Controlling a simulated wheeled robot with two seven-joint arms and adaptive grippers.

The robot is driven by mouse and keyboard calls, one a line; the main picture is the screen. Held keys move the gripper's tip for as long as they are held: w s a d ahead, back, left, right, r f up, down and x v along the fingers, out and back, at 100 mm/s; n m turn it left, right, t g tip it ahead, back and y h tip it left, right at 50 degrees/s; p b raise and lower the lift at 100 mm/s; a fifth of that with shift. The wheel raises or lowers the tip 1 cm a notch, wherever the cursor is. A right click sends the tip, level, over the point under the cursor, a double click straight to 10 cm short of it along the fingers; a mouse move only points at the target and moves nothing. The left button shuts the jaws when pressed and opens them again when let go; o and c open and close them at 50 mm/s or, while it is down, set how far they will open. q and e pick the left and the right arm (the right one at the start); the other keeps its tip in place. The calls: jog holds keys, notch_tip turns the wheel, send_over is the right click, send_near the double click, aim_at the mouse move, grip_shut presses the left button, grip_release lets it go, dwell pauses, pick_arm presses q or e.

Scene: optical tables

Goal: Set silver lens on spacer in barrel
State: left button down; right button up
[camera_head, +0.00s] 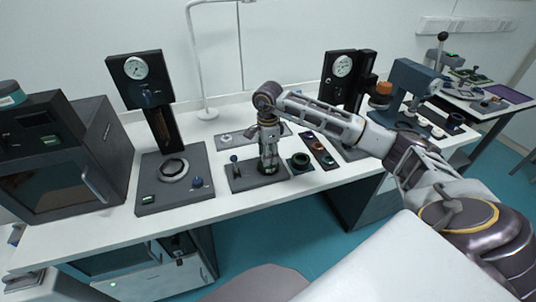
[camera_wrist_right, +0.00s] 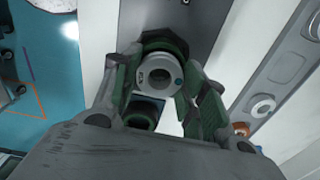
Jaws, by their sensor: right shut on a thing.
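My right gripper (camera_head: 267,166) points down over a dark base plate (camera_head: 243,183) on the bench. In the right wrist view its green-padded fingers (camera_wrist_right: 160,85) are shut on a small silver-grey ring, the silver lens (camera_wrist_right: 153,78). A dark round holder with a green edge (camera_wrist_right: 163,42), likely the barrel, shows just behind the lens. I cannot tell whether the lens touches it or is above it. The spacer inside is hidden. My left gripper is not in view.
A black ring-shaped part (camera_head: 300,161) stands right of the plate, beside a dark strip tray (camera_head: 322,156) with several rings. A gauge press (camera_head: 172,186) stands left, and another gauge stand (camera_head: 341,66) behind right. The front bench edge is clear.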

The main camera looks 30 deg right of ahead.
jog(key=o, duration=1.1)
notch_tip(320, 180, up, 12)
dwell(0.5)
dwell(0.5)
notch_tip(320, 180, up, 9)
jog(key=p, duration=0.9)
jog(key=shift+r+p, duration=0.55)
